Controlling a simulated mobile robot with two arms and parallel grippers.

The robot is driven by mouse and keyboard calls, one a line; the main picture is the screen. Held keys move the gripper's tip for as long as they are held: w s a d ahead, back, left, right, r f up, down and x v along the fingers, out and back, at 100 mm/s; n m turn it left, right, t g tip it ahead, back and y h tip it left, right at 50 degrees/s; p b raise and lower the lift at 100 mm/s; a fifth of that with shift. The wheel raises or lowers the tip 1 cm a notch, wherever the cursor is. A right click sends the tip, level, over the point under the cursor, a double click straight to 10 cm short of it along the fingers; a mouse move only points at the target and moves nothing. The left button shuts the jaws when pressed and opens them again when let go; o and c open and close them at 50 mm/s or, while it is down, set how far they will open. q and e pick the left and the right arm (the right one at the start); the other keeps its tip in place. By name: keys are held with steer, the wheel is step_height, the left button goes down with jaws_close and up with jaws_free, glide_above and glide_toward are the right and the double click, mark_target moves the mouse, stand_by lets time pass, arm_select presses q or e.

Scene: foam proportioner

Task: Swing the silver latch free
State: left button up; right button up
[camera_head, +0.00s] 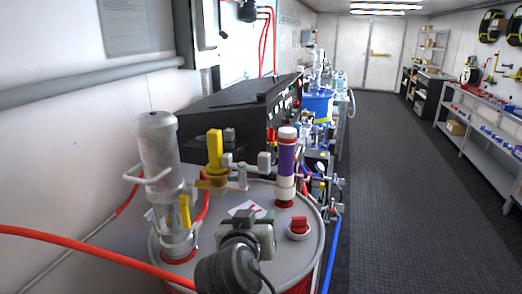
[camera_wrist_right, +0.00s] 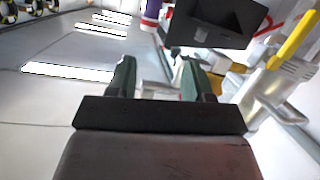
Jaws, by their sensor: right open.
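My right gripper (camera_head: 245,216) is over the near part of the grey drum top, with its wrist at the bottom of the head view. In the right wrist view its two dark green fingers (camera_wrist_right: 155,75) are apart, with no object visibly held. Small silver-grey fittings (camera_head: 264,160) stand beyond the gripper beside a yellow lever (camera_head: 215,150). Small pale metal parts (camera_wrist_right: 182,68) show near the fingertips in the wrist view. I cannot tell for certain which is the silver latch, nor its position. My left gripper is out of view.
A clear and silver cylinder (camera_head: 159,150) stands left on the drum top (camera_head: 318,232). A purple and white tube (camera_head: 287,160) and red knob (camera_head: 299,226) stand right. A black box (camera_head: 240,107) is behind. An orange hose (camera_head: 60,238) crosses the left. The right-hand floor (camera_head: 400,190) is clear.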

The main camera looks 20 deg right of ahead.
mark_target(263, 155)
step_height(263, 155, up, 11)
steer(key=a+m+t+h, duration=0.2)
steer(key=m+h, duration=0.1)
steer(key=p+x, duration=0.1)
steer(key=x, duration=0.2)
steer(key=p+x, duration=0.2)
steer(key=x, duration=0.1)
steer(key=p+x, duration=0.1)
steer(key=x, duration=0.2)
steer(key=shift+s+d+f, duration=0.1)
steer(key=shift+d+f, duration=0.25)
steer(key=shift+w+d+f, duration=0.15)
steer(key=shift+w+d, duration=0.1)
steer(key=shift+w, duration=0.15)
steer(key=shift+y, duration=0.3)
steer(key=c, duration=0.9)
